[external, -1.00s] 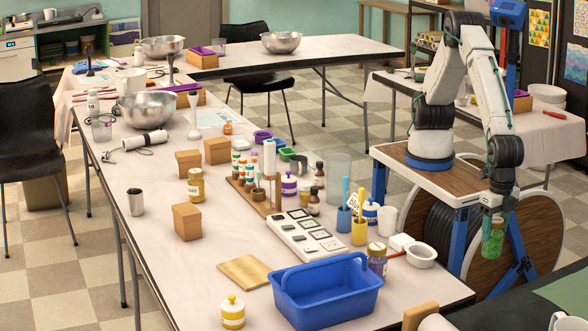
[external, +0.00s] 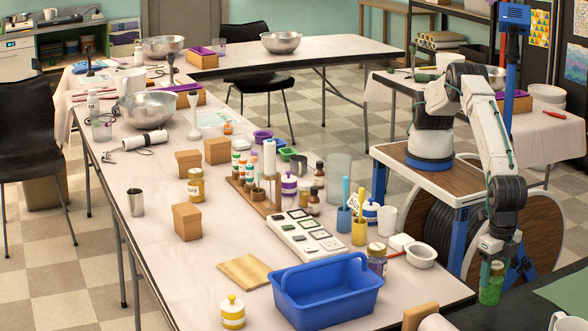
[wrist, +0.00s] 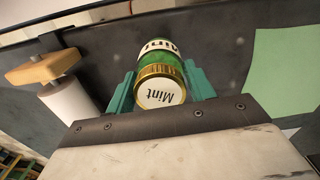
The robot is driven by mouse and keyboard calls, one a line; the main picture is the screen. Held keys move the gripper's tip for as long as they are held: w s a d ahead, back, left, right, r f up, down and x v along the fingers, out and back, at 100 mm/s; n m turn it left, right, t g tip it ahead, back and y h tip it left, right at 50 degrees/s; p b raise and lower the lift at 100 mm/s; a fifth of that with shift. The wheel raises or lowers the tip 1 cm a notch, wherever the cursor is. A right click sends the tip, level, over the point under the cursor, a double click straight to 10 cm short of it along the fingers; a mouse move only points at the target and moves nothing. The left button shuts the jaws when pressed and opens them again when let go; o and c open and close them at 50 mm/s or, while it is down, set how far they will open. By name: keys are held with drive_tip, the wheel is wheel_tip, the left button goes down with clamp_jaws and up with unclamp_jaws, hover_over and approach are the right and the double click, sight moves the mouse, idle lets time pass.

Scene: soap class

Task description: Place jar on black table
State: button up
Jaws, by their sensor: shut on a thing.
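The jar (external: 490,291) is green glass with a gold lid. In the wrist view the jar (wrist: 163,80) shows "Mint" on its lid and a white label. My gripper (external: 491,279) is shut on it, with a green finger on each side; the gripper (wrist: 162,88) also shows in the wrist view. The black table (external: 518,306) is at the lower right of the external view, partly cut off. The jar is at its far left edge, with the dark tabletop (wrist: 225,50) behind it in the wrist view. I cannot tell whether the jar touches the top.
A green sheet (external: 566,291) lies on the black table to the right. The pale table with a blue basket (external: 325,290) and several jars is to the left.

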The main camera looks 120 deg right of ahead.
sight(492, 286)
drive_tip(key=shift+w+a, duration=0.2)
drive_tip(key=shift+f, duration=1.75)
drive_tip(key=shift+f, duration=0.1)
drive_tip(key=o, duration=1.2)
drive_tip(key=shift+f, duration=0.1)
drive_tip(key=shift+c, duration=0.2)
wheel_tip(492, 286, up, 12)
drive_tip(key=shift+r, duration=0.2)
